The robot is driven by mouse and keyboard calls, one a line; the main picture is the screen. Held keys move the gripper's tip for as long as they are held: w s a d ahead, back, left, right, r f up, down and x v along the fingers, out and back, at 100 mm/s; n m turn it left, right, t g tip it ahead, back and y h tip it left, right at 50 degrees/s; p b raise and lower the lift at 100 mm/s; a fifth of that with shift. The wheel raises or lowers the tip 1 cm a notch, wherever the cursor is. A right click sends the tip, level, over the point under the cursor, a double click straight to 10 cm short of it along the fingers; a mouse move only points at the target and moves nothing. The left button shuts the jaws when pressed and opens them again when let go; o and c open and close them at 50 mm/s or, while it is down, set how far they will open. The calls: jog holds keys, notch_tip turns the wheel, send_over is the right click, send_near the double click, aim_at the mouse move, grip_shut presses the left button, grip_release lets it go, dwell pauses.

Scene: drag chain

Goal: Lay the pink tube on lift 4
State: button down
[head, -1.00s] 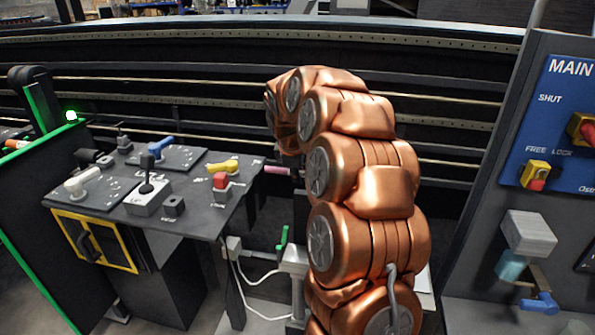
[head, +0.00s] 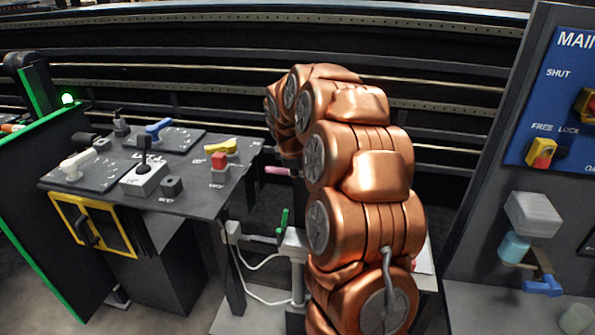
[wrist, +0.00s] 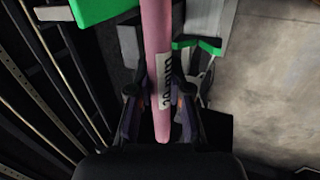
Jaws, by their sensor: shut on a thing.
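The pink tube (wrist: 158,60) is held in my gripper (wrist: 160,108) in the wrist view. The two dark fingers are shut on it from both sides, near a white label with dark lettering. In the head view a short pink end of the tube (head: 278,170) shows left of my copper-coloured arm; the arm hides the rest of it and the gripper. I cannot tell which thing in view is lift 4. A green part (head: 284,222) stands on a grey post below the tube, and green parts also show under the tube in the wrist view (wrist: 97,10).
A dark control desk (head: 120,190) with levers and buttons stands at left, with a yellow-framed door (head: 92,228). A grey panel with a blue "MAIN" board (head: 560,110) stands at right. Rails (head: 200,75) run behind. White cables hang near the grey post.

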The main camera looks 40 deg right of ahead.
jog(key=shift+f+b, duration=4.25)
jog(key=shift+f, duration=6.7)
jog(key=c, duration=1)
grip_release()
jog(key=shift+r, duration=0.1)
jog(key=v, duration=1.1)
jog(key=shift+s+a+r, duration=0.1)
jog(key=shift+a+r, duration=0.1)
jog(key=shift+r, duration=0.15)
